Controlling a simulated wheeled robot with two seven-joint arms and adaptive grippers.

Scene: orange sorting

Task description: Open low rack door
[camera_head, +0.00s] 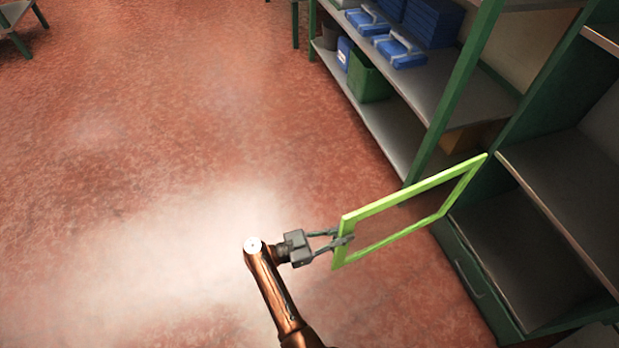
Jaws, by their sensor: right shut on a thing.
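The low rack door is a bright green frame (400,192) with a see-through middle. It stands swung out from the green rack (478,188) at the right, joined near its right end. My right gripper (345,240) is shut on the door's free left edge, with its fingers around the frame bar. The low compartment (520,240) behind the door shows open and looks empty. My left gripper is not in view.
A second shelf unit (437,82) at the top holds blue cases (400,50) and a green bin (368,78). A drawer front (470,275) sits below the open compartment. The red floor (150,170) at the left is clear.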

